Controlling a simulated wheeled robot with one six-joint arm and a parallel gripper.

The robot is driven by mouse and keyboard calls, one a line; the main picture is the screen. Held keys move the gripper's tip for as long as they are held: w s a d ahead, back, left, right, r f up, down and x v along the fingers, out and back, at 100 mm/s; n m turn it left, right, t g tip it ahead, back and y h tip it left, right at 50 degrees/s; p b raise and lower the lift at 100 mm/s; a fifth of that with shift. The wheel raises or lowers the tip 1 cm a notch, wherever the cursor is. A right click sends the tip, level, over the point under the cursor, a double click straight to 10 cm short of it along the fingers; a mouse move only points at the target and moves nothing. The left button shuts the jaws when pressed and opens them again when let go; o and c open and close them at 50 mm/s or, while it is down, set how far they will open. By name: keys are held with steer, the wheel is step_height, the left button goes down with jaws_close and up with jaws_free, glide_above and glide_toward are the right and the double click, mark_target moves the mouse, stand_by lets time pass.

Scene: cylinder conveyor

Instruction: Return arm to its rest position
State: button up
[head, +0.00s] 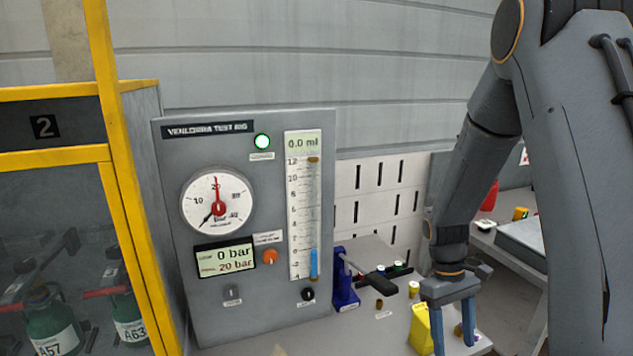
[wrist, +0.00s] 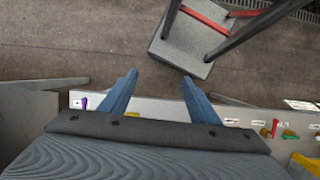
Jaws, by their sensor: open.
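My arm (head: 484,170) reaches down on the right side of the head view. My gripper (head: 452,325) hangs at its end with two blue fingers pointing down, in front of the bench by a yellow container (head: 421,328). In the wrist view my gripper (wrist: 157,92) shows its two fingers spread apart with nothing between them. The floor and the bench edge lie beyond the fingers there. I cannot tell whether the fingers touch the bench in the head view.
A grey test rig (head: 177,290) with a gauge stands left of centre. A blue device (head: 344,283) with a black-handled lever stands beside it. A yellow-framed cage (head: 112,180) holds green bottles at left. The wrist view shows a grey platform (wrist: 183,52) on open floor.

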steer(key=s+a+m+t+y+b, duration=0.1)
steer(key=s+a+m+t+b, duration=0.2)
steer(key=a+b, duration=0.6)
steer(key=s+a+t, duration=0.2)
steer(key=s, duration=0.1)
steer(key=shift+r+m, duration=0.35)
steer(key=shift+m, duration=0.05)
